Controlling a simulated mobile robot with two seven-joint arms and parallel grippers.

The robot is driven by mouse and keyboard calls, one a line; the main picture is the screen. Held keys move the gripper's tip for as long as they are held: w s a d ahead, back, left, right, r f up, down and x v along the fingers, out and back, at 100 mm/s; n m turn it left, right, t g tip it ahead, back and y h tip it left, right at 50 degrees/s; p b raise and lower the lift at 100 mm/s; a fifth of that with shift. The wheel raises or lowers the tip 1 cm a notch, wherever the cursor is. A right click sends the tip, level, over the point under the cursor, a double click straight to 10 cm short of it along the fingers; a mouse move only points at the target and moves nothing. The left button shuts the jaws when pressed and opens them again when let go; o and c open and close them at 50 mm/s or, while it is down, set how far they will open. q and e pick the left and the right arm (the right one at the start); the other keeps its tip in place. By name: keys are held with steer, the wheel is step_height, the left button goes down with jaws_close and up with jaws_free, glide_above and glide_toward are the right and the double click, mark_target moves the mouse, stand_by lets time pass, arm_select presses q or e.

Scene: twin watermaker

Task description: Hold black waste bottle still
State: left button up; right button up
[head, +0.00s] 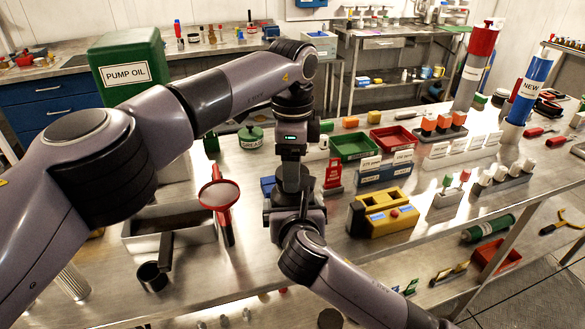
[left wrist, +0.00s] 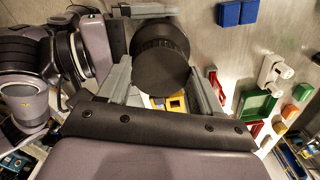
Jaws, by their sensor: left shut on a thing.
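The black waste bottle (left wrist: 162,66) shows in the left wrist view as a dark round shape with a ribbed edge. My left gripper (left wrist: 163,80) is shut on it, with one grey finger on each side. In the head view the left wrist (head: 291,137) points down over the bench, and the arms hide the bottle there. My right arm (head: 315,262) comes in from the lower right and ends close beside the left wrist. It also shows at the left of the left wrist view (left wrist: 75,50).
A red-rimmed round funnel or mirror (head: 220,194) stands left of the wrists near a metal tray (head: 190,246). A yellow box (head: 383,214) stands to the right. A green tray (head: 352,146) and a red tray (head: 394,137) lie behind. The front bench right of the yellow box has some free room.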

arm_select(q)
steer(key=shift+r, duration=0.6)
steer(key=shift+r, duration=0.1)
steer(key=shift+r, duration=1.9)
arm_select(e)
steer(key=o, duration=1.7)
arm_select(q)
steer(key=shift+f, duration=0.1)
arm_select(e)
steer(key=v, duration=1.2)
steer(key=shift+f, duration=0.1)
